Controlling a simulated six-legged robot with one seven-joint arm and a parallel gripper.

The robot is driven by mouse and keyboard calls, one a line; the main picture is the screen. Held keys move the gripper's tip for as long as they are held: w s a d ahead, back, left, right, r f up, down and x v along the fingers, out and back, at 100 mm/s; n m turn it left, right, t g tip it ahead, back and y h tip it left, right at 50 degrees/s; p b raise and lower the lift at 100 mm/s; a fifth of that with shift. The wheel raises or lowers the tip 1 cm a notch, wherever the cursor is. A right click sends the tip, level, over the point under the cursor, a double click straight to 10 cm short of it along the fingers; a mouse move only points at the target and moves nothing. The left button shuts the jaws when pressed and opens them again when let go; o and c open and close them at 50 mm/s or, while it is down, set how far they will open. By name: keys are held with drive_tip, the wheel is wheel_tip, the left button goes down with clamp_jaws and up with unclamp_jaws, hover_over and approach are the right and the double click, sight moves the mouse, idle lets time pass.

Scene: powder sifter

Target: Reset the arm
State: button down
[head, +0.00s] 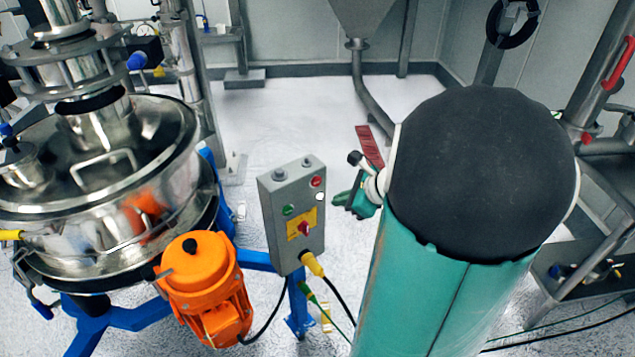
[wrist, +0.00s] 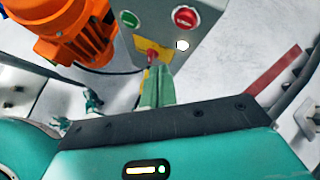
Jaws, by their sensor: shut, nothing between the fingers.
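My gripper (head: 340,198) shows in the head view to the right of the grey control box, partly hidden behind my teal and black arm. In the wrist view its green fingers (wrist: 158,84) are together with nothing between them. They point toward the control box (wrist: 150,22), and their tips appear just below its red knob (wrist: 149,54). In the head view the box (head: 292,213) carries a green button (head: 289,210), a red button (head: 316,182) and the red knob on a yellow plate. In the head view the gripper is apart from the box.
A round steel sifter (head: 150,200) on a blue frame (head: 125,318) stands at the left, with an orange motor (head: 205,278) beside it. A steel hopper (head: 362,15) with a pipe is at the back. The pale floor (head: 300,110) behind the box is clear.

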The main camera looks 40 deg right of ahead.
idle(0.3)
drive_tip(key=a+r+n+g, duration=0.2)
drive_tip(key=a+r+n, duration=0.1)
drive_tip(key=a+n, duration=0.5)
drive_tip(key=a+r+n+g, duration=0.25)
drive_tip(key=a+n, duration=0.35)
drive_tip(key=a, duration=0.4)
drive_tip(key=s+a+r+n+h, duration=0.1)
drive_tip(key=s+a+r+n, duration=0.1)
drive_tip(key=s+a+n, duration=0.2)
drive_tip(key=s+a+r+n+t+h, duration=0.1)
drive_tip(key=s+a+r+n, duration=0.2)
drive_tip(key=n, duration=0.8)
drive_tip(key=shift+s+a+r+h, duration=0.35)
drive_tip(key=shift+s+a, duration=0.45)
drive_tip(key=shift+a, duration=0.3)
